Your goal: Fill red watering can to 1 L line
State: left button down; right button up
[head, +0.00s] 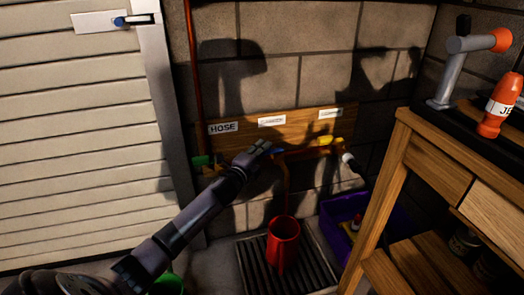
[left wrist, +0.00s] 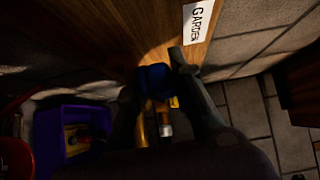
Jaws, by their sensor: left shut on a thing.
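The red watering can (head: 283,246) stands upright on a dark floor grate, below a copper pipe (head: 286,180) that bends down from the wall. Its fill level and line cannot be made out, and no water stream is clear. My left gripper (head: 262,149) is at the wall pipes, shut on a blue tap handle (head: 278,150). In the left wrist view the blue handle (left wrist: 155,77) sits between the fingers, below a label (left wrist: 198,18) reading GARDEN. A green handle (head: 203,160) is to the left, a yellow one (head: 325,141) to the right. My right gripper is not in view.
A wooden board (head: 245,138) carries several labels, one reading HOSE. A purple crate (head: 333,212) with items stands right of the can. A wooden workbench (head: 440,150) holds an orange bottle (head: 497,108). A green object (head: 168,285) is low at the left.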

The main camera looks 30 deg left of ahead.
pick_arm(q)
jog(key=shift+d+r, duration=0.1)
jog(key=shift+r, duration=0.2)
jog(key=shift+s+d+n+y, duration=0.1)
jog(key=shift+d+n+y, duration=0.2)
jog(key=shift+n+y, duration=0.4)
jog(key=shift+s+d+r+n+g+y+b, duration=0.15)
jog(key=shift+n+g+y+b, duration=0.15)
jog(key=shift+y, duration=0.45)
jog(key=shift+s+n+g+y+b, duration=0.1)
jog(key=shift+n+y+b, duration=0.1)
jog(key=shift+n+y, duration=0.4)
jog(key=c, duration=1.5)
grip_release()
jog(key=shift+c, duration=0.2)
jog(key=shift+d, duration=0.1)
jog(key=shift+f, duration=0.2)
jog(key=shift+s+d, duration=0.1)
jog(key=shift+s, duration=0.2)
jog(key=v, duration=1.1)
jog(key=shift+s+r, duration=0.15)
jog(key=shift+s, duration=0.05)
